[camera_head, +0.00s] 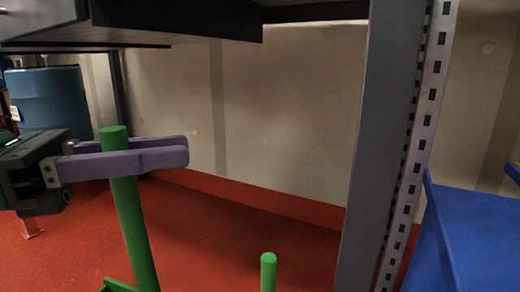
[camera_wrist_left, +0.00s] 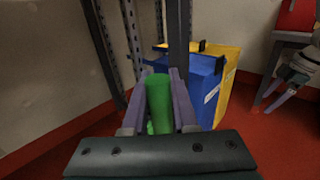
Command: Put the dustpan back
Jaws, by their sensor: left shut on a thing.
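The dustpan has a long green upright handle (camera_head: 134,220), and a bit of its green pan (camera_head: 117,286) shows at the bottom edge of the head view. My left gripper (camera_head: 150,155) comes in from the left with its purple fingers shut around the handle near its top. In the left wrist view the green handle (camera_wrist_left: 160,100) sits between the two fingers (camera_wrist_left: 160,105). A second, shorter green post (camera_head: 268,272) stands to the right; its lower part is cut off by the frame.
A grey perforated shelf upright (camera_head: 385,150) stands right of the handle, with dark shelf boards (camera_head: 180,20) overhead. A blue bin (camera_head: 470,235) is at the right, beside a yellow one (camera_wrist_left: 224,75). A blue barrel (camera_head: 48,98) is far left. Red floor (camera_head: 210,225) lies open before the wall.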

